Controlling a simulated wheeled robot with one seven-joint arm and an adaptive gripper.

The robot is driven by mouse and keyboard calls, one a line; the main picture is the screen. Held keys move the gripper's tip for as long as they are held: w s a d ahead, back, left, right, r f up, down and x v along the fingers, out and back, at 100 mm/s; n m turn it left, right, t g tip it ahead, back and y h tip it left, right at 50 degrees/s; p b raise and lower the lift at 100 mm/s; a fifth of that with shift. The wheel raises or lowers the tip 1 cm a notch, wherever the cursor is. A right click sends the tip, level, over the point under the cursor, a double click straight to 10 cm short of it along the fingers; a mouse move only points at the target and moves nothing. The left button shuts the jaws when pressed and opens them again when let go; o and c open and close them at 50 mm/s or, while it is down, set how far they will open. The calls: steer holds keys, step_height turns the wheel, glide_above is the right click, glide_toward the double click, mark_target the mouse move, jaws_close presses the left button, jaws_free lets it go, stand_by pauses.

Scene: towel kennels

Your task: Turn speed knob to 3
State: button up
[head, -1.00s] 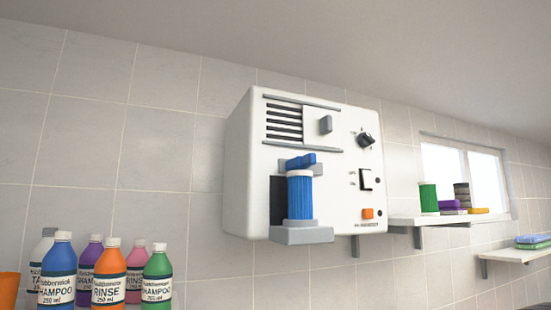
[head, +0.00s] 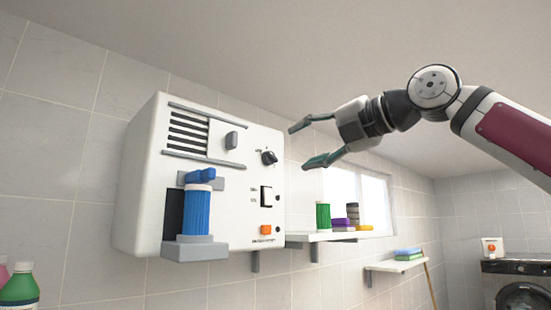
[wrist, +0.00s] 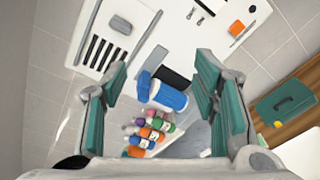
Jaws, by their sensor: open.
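The black speed knob (head: 269,157) is on the upper right of the front of a white wall-mounted machine (head: 140,190), with small markings around it too small to read. My gripper (head: 306,146) is open and empty in the head view. Its fingers point left toward the machine, and in the picture they lie just right of the knob, apart from it. In the wrist view my gripper (wrist: 160,85) shows its two green-padded fingers spread, with the machine's front (wrist: 165,30) beyond. I cannot make out the knob in that view.
The machine also has a grey slider handle (head: 231,140), a black rocker switch (head: 266,196), an orange button (head: 266,230) and a blue cylinder (head: 196,212) on a grey ledge. A wall shelf (head: 325,236) holds a green cylinder (head: 323,217) below my gripper.

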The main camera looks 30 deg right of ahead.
mark_target(274, 156)
steer(key=w+d+r+n+t, duration=0.1)
steer(key=w+d+r+n, duration=0.2)
steer(key=w+d+n, duration=0.35)
steer(key=shift+m+h, duration=0.3)
steer(key=shift+m, duration=0.65)
steer(key=w+p, duration=0.1)
steer(key=w, duration=0.3)
steer(key=w+p, duration=0.1)
steer(key=w, duration=0.4)
steer(key=w+p, duration=0.1)
steer(key=w, duration=0.4)
steer(key=shift+w+a+r, duration=0.1)
steer(key=shift+a+r, duration=0.05)
steer(key=shift+a, duration=0.25)
steer(key=c, duration=1.2)
